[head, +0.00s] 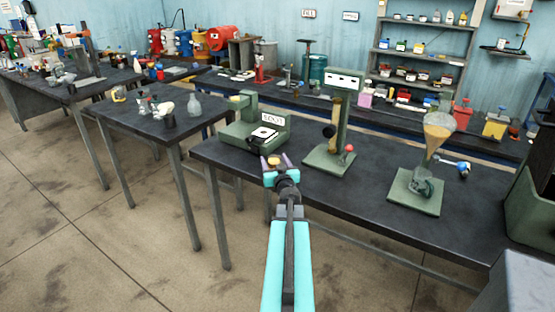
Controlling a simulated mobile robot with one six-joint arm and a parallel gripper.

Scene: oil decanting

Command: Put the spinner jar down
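My gripper (275,161) is at the front edge of the black table, in front of a green machine (254,128). Its two purple fingers stand apart with a small amber-topped jar (273,160) between them, seemingly held; I take it as the spinner jar. Most of the jar is hidden by the gripper. The green machine has a white label with dark letters and a white plate with a dark spot (265,134) on its base.
On the same table (350,207) stand a green column stand (330,158) with a red knob, and a green stand holding an amber-filled funnel (438,134). A smaller table with glassware (193,107) is at left. Bare tabletop lies between the two stands and along the front edge.

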